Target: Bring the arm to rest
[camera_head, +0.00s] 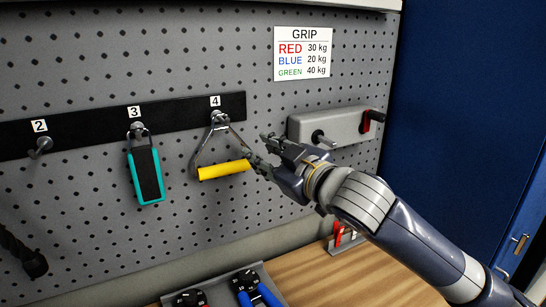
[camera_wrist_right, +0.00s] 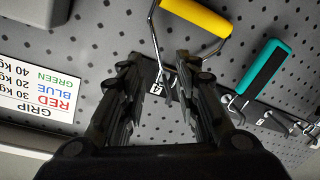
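My right gripper (camera_head: 258,148) is in front of the pegboard, just right of the yellow handle. Its fingers are apart with nothing between them; the wrist view also shows the open gap (camera_wrist_right: 160,90). The yellow-grip handle (camera_head: 224,170) hangs by its metal triangle frame from the hook marked 4. In the right wrist view the yellow grip (camera_wrist_right: 196,17) is at the top, and its frame runs down behind the fingertips. Whether a fingertip touches the frame cannot be told. My left gripper is not in view.
A teal-and-black handle (camera_head: 146,175) hangs at hook 3; hook 2 (camera_head: 40,146) is empty. A grey box with a red-handled lever (camera_head: 340,126) is on the pegboard behind my gripper. A sign (camera_head: 302,52) is above. Below are a wooden bench (camera_head: 330,280) and blue-handled grips (camera_head: 258,292).

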